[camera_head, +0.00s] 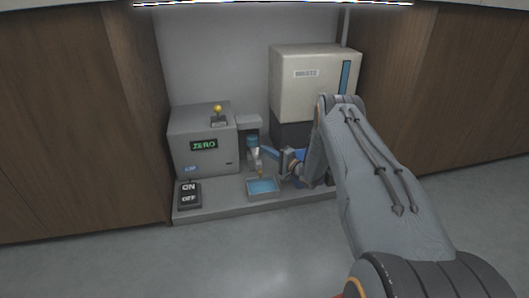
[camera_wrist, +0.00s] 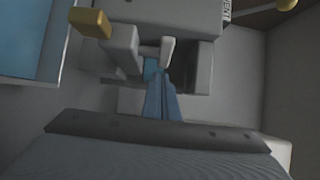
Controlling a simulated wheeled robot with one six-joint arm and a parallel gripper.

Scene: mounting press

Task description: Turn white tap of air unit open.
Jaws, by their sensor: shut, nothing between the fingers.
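The white tap (camera_wrist: 167,51) shows in the wrist view as a small pale lever just past my fingertips. Whether the fingers touch it I cannot tell. The air unit (camera_head: 252,141) is under the grey press head in the head view, with a blue upper part and a pale lower part. My gripper (camera_head: 265,150) reaches in from the right, its blue fingers beside the air unit. In the wrist view my gripper (camera_wrist: 161,76) is shut and empty, its fingers together. The tap is not clear in the head view.
A yellow-tipped part (camera_wrist: 90,22) stands close on the left in the wrist view. A blue-bottomed tray (camera_head: 263,195) lies below the air unit. The grey ZERO box (camera_head: 190,163) has a yellow-knobbed lever. An ON/OFF switch (camera_head: 189,195) stands front left. A beige cabinet (camera_head: 300,92) stands behind my arm.

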